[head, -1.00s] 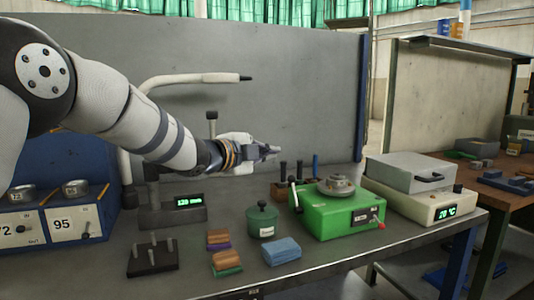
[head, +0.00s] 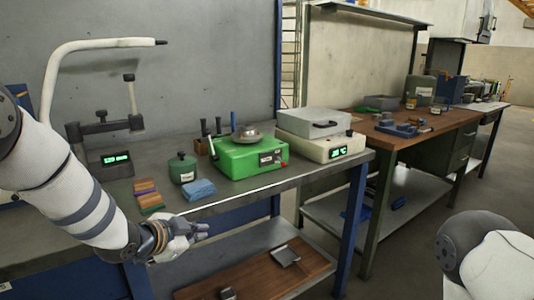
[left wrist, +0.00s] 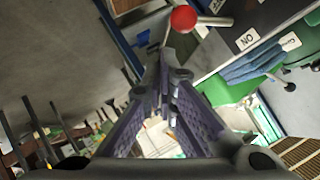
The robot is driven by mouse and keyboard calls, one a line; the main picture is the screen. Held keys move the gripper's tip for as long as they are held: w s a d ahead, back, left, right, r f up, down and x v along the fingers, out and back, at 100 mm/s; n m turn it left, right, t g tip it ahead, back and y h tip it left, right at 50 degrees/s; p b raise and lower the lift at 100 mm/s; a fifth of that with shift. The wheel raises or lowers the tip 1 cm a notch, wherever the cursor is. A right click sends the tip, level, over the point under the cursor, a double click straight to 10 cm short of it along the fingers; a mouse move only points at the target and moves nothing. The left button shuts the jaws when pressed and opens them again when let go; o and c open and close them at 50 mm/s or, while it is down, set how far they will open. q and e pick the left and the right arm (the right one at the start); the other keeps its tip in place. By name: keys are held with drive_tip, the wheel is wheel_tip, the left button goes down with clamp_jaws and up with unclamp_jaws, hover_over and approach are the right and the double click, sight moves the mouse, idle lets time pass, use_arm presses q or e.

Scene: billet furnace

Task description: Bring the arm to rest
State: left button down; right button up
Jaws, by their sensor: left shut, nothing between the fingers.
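My left gripper (head: 198,231) is at the end of my left arm, low in front of the near edge of the grey bench (head: 240,198). It is shut and empty, its fingers pointing right. In the left wrist view its fingers (left wrist: 165,88) stretch away from the camera with nothing held between them. It is apart from the things on the bench. My right arm shows only in part at the lower right of the head view; its gripper is out of the picture.
A wooden board (head: 300,262) lies on the lower shelf. A brown-topped bench (head: 440,125) stands right.

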use_arm(q)
drive_tip(key=s+a+f+n+g+y, duration=0.1)
drive_tip(key=s+f+n+g, duration=0.25)
drive_tip(key=s+f, duration=0.85)
drive_tip(key=s+a+f+n+g+y, duration=0.1)
drive_tip(key=s+f+n+g, duration=0.3)
drive_tip(key=s+f, duration=0.8)
drive_tip(key=s+a+r+n+g+y, duration=0.1)
drive_tip(key=s+a+n+g, duration=0.1)
drive_tip(key=s, duration=1)
drive_tip(key=s+a+n+g+y, duration=0.1)
drive_tip(key=s+n+g, duration=0.1)
drive_tip(key=s, duration=1.1)
drive_tip(key=shift+s+a+r+n, duration=0.2)
drive_tip(key=shift+a+r+n, duration=0.15)
drive_tip(key=shift+n, duration=0.4)
